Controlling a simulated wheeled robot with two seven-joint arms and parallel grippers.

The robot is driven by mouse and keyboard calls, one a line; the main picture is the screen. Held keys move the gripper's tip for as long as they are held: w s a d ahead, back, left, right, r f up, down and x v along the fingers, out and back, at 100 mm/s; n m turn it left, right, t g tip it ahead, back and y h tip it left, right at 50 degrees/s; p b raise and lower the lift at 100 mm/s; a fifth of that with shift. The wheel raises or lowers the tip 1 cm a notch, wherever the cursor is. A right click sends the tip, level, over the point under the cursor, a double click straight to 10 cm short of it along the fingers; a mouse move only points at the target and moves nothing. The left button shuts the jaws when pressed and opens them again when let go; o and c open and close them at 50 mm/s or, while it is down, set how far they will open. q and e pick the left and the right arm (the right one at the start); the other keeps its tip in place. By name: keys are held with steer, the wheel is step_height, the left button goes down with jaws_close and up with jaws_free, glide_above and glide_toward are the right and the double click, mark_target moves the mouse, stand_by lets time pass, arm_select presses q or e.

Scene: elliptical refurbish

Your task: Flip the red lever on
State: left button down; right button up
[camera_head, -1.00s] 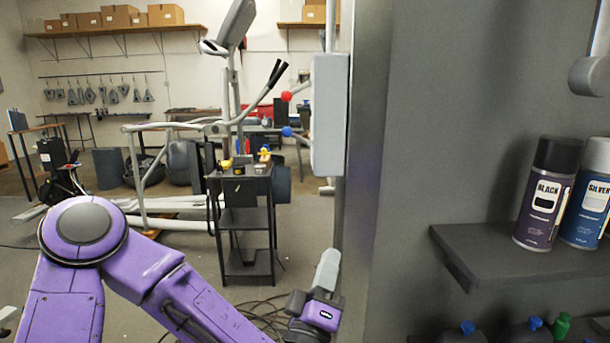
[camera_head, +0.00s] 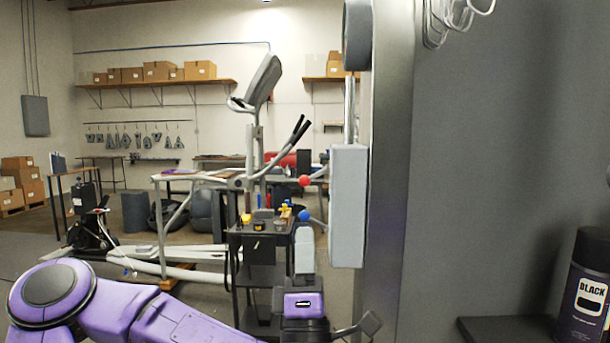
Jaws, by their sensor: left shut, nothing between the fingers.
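The red lever (camera_head: 304,181) ends in a red ball and sticks out from the left side of a grey box (camera_head: 347,200) on the pillar. A similar blue lever (camera_head: 304,215) sits just below it. My left gripper (camera_head: 304,232) is shut and empty, pointing up. Its pale fingers appear just below the blue ball in the picture; I cannot tell whether they touch it. The red ball is higher, apart from the fingertips in the picture. My right gripper is not in view.
The grey pillar and wall (camera_head: 465,190) fill the right side. A black spray can (camera_head: 582,290) stands on a shelf (camera_head: 505,330) at lower right. A dark cart (camera_head: 262,275) with small items and an elliptical machine (camera_head: 262,80) stand behind my arm.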

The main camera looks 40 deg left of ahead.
mark_target(304, 186)
arm_select(q)
steer(key=p+x, duration=0.5)
steer(key=x, duration=0.2)
steer(key=shift+r, duration=0.15)
steer(key=shift+w+a+r+p, duration=0.15)
steer(key=shift+w+a+p, duration=0.1)
steer(key=shift+p, duration=0.3)
steer(key=shift+w, duration=0.1)
